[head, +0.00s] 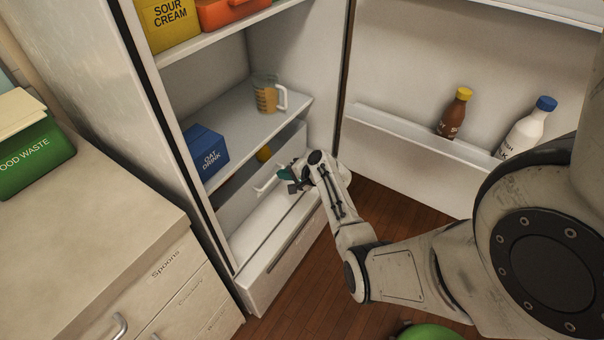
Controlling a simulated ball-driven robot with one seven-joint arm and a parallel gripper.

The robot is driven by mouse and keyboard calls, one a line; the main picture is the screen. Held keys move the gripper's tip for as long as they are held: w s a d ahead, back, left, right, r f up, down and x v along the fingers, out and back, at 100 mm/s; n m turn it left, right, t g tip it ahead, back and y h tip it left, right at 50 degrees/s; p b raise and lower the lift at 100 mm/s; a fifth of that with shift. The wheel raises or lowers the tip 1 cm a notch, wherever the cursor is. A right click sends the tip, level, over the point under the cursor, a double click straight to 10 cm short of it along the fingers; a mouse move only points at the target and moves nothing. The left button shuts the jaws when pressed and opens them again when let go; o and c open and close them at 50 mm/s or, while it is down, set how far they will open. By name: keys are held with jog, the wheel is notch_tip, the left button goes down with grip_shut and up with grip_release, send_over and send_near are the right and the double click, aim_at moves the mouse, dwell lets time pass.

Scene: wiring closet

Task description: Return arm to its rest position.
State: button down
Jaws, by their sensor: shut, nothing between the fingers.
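My arm reaches from the right side of the head view down to the lower part of an open fridge. The gripper is small here and partly hidden by my wrist. It is shut and holds nothing. Whether it touches the handle or the drawer front, I cannot tell.
A blue oat drink carton (207,152) and a measuring jug (267,94) stand on the shelf above. The open fridge door (415,135) holds a brown bottle (454,114) and a white bottle (526,130). A counter (80,235) with a green food waste box (35,155) is at left.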

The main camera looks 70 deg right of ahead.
jog(key=v, duration=0.6)
jog(key=shift+s+r+p, duration=0.15)
jog(key=shift+s+p, duration=0.25)
jog(key=shift+p, duration=0.05)
jog(key=shift+a, duration=0.1)
jog(key=a+f+n+g+y, duration=0.1)
jog(key=a+n+g+y, duration=0.35)
jog(key=a+n, duration=1.2)
jog(key=s+a+r+n+g+h, duration=0.1)
jog(key=s+a+r+n+g, duration=0.1)
jog(key=s+a, duration=0.5)
jog(key=s+a+r+n+g+h, duration=0.1)
jog(key=s+a+r+g, duration=0.3)
jog(key=s+a, duration=0.3)
jog(key=a, duration=0.4)
jog(key=shift+r+n+p, duration=0.35)
jog(key=shift+r+p, duration=0.05)
